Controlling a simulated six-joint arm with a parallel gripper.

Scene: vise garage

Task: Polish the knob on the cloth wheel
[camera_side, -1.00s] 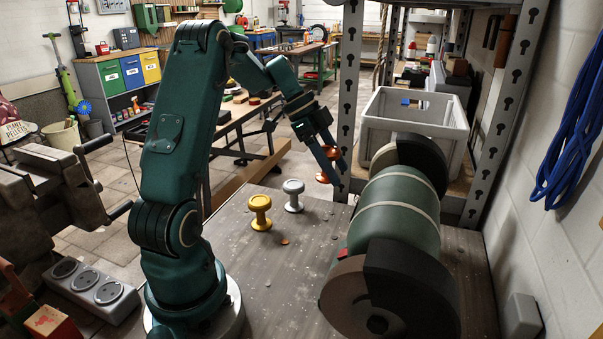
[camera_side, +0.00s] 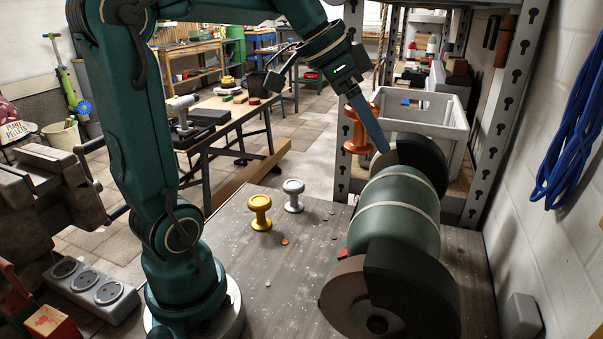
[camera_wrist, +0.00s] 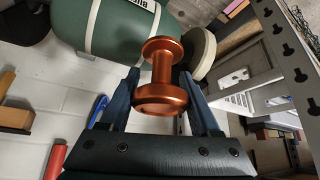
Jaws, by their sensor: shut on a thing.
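A copper-orange knob (camera_side: 355,130) is held in my gripper (camera_side: 374,125). It has two round flanges and a narrower neck. In the wrist view the knob (camera_wrist: 160,72) sits between the two blue fingers of my gripper (camera_wrist: 162,85), which is shut on it. The pale far wheel of the green grinder, seemingly the cloth wheel (camera_side: 384,161), is close below and right of the knob in the side view. The wheel also shows in the wrist view (camera_wrist: 202,50), right of the knob. I cannot tell whether knob and wheel touch; a gap appears between them.
The green grinder body (camera_side: 398,212) and its dark near wheel (camera_side: 410,285) fill the bench's right side. A yellow knob (camera_side: 260,212) and a silver knob (camera_side: 293,195) stand on the bench (camera_side: 280,265). A grey crate (camera_side: 425,118) is behind the grinder.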

